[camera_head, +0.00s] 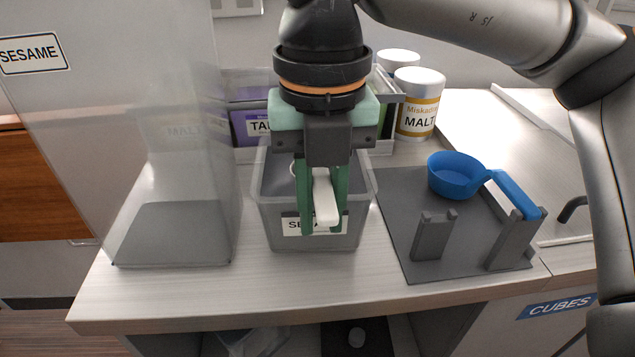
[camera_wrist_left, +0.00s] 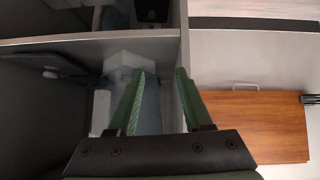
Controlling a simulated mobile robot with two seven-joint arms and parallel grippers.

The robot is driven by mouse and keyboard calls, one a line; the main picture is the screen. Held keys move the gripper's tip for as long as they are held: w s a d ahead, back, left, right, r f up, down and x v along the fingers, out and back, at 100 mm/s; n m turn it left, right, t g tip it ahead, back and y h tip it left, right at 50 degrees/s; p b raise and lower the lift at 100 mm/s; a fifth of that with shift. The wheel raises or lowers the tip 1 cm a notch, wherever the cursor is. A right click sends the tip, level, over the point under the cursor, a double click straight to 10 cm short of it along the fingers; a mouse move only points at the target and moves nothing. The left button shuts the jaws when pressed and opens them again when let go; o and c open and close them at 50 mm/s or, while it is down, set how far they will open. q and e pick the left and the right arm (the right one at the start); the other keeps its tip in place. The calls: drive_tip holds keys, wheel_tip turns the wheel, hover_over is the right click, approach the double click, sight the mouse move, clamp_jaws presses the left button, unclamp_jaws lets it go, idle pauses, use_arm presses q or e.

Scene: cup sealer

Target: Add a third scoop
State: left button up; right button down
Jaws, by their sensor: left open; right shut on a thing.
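My right gripper (camera_head: 322,222) comes down from the top of the head view. It is shut on the white handle (camera_head: 325,200) of a scoop, over a translucent bin (camera_head: 361,220) with a partly covered label beginning "SE". A bit of white rim shows behind the fingers; the rest of the scoop is hidden by the gripper and the bin. A tall translucent container (camera_head: 180,190) labelled "SESAME" stands to the left, with grey at its bottom. My left gripper (camera_wrist_left: 160,90) is open and empty in the left wrist view, outside the head view.
A blue scoop (camera_head: 456,175) rests on a grey stand (camera_head: 432,235) at the right. White jars (camera_head: 419,103), one labelled "MALT", and a purple box (camera_head: 250,126) stand behind. In the left wrist view, shelf edges (camera_wrist_left: 90,39) and a wooden drawer (camera_wrist_left: 256,120) lie near the left gripper.

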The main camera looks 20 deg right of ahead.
sight(321, 178)
drive_tip(key=shift+r+p, duration=0.4)
drive_tip(key=shift+r, duration=0.4)
drive_tip(key=shift+r+p, duration=0.65)
drive_tip(key=shift+r, duration=0.25)
drive_tip(key=shift+r+p, duration=0.65)
drive_tip(key=shift+r, duration=0.2)
drive_tip(key=shift+r+p, duration=0.45)
drive_tip(key=shift+r, duration=0.4)
use_arm(q)
wheel_tip(321, 178, up, 3)
drive_tip(key=shift+d+f, duration=0.1)
drive_tip(key=shift+s, duration=0.15)
